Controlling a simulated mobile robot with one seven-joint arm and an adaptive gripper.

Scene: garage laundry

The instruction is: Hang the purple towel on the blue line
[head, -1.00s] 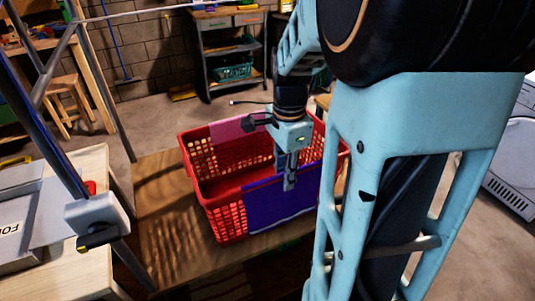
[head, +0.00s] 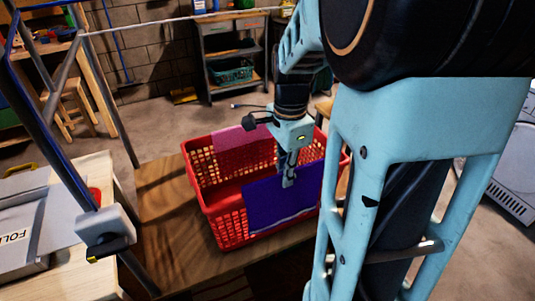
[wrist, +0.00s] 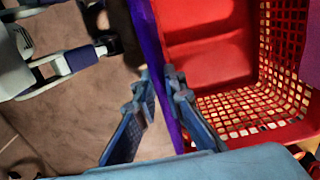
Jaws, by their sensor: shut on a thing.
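The purple towel (head: 282,198) hangs over the near long side of the red basket (head: 228,221). My gripper (head: 289,180) points down and is shut on the towel's upper edge at the rim. In the wrist view my fingers (wrist: 159,80) stand on both sides of the towel (wrist: 148,30), which shows as a thin strip beside the basket (wrist: 210,60). A thin blue line (head: 52,125) seems to run along the dark rack bar at the left, well away from the towel; where it ends is hard to tell.
A pink cloth (head: 240,139) lies over the basket's far rim. The basket stands on a wooden table (head: 165,215). A white line (head: 180,20) crosses the top. A rack post with a grey block (head: 103,226) stands at the left, beside a worktop (head: 85,275).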

